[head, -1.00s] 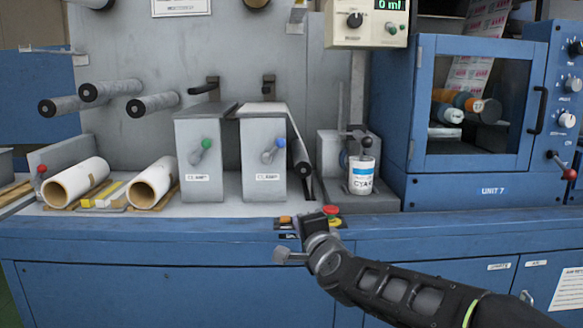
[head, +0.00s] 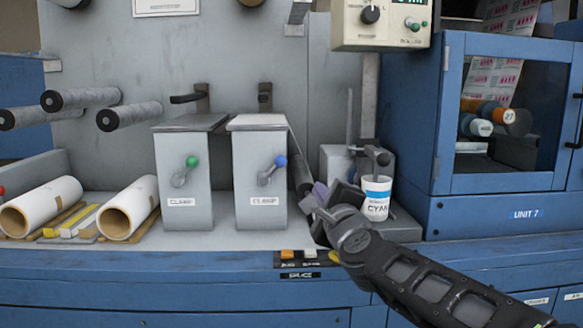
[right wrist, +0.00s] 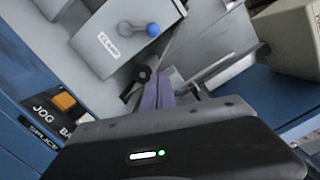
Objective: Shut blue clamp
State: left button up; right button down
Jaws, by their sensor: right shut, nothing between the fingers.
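The blue clamp is a grey box (head: 259,185) with a blue-knobbed lever (head: 272,170) on its front and a label below. Its lever leans up to the right, with the blue knob at the upper end. The blue knob (right wrist: 153,30) also shows at the top of the right wrist view. My right gripper (head: 318,198) is shut and empty, to the right of the clamp box and apart from the lever. Its purple-grey fingertips (right wrist: 158,92) show together in the right wrist view, below the knob. My left gripper is not in view.
A similar box with a green knob (head: 192,161) stands just left. A cyan can (head: 376,198) stands close right of my gripper. Buttons (head: 287,254) sit on the front edge below. White rolls (head: 128,208) lie at the left.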

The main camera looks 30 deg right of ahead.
aim_at(273, 169)
jog(key=shift+s, duration=0.1)
jog(key=w+r+p, duration=0.2)
jog(key=w, duration=0.9)
jog(key=shift+w+d, duration=0.25)
jog(key=shift+d, duration=0.15)
jog(key=shift+r, duration=0.2)
